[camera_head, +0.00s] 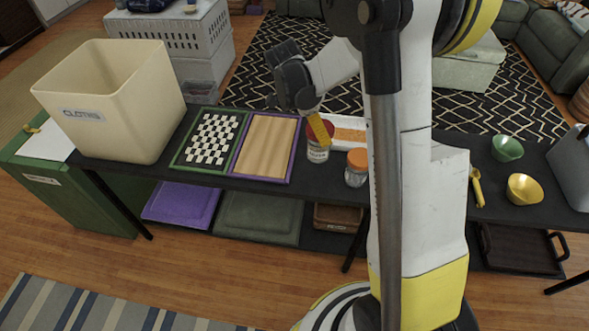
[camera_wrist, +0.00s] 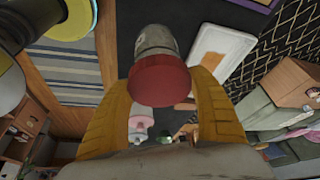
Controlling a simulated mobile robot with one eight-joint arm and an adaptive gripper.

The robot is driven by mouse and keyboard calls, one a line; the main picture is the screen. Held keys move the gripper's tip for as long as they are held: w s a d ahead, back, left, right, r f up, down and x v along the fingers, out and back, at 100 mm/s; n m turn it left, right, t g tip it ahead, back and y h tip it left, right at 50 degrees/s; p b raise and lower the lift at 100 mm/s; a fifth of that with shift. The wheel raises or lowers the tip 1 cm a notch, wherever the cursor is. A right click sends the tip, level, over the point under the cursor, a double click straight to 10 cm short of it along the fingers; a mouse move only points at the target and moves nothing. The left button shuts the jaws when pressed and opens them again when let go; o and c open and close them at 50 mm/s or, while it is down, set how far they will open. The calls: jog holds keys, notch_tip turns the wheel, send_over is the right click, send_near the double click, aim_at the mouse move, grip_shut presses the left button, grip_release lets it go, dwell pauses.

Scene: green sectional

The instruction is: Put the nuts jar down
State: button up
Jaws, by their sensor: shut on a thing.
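The nuts jar (camera_head: 317,152) has a red lid and a pale label. It is upright at the front part of the dark table, just right of the purple-framed board. In the wrist view its red lid (camera_wrist: 160,84) faces the camera. My gripper (camera_head: 320,128) reaches down from above, its yellow fingers on either side of the lid. In the wrist view my gripper (camera_wrist: 161,92) is shut on the jar. I cannot tell whether the jar's base touches the table (camera_head: 268,189).
An orange-lidded jar (camera_head: 356,168) stands close to the right. A white tray (camera_head: 349,124) lies behind. The purple-framed board (camera_head: 266,147), checkered board (camera_head: 211,138) and cream bin (camera_head: 112,103) are left. Green (camera_head: 507,148) and yellow bowls (camera_head: 525,189) sit right.

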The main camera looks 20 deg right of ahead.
aim_at(319, 154)
notch_tip(319, 154, down, 10)
jog(key=b, duration=0.3)
jog(key=shift+s+r+b, duration=0.1)
jog(key=shift+r+b, duration=0.05)
jog(key=shift+b, duration=0.2)
jog(key=shift+f, duration=0.2)
jog(key=o, duration=1.4)
jog(key=shift+o, duration=0.2)
jog(key=shift+r, duration=0.1)
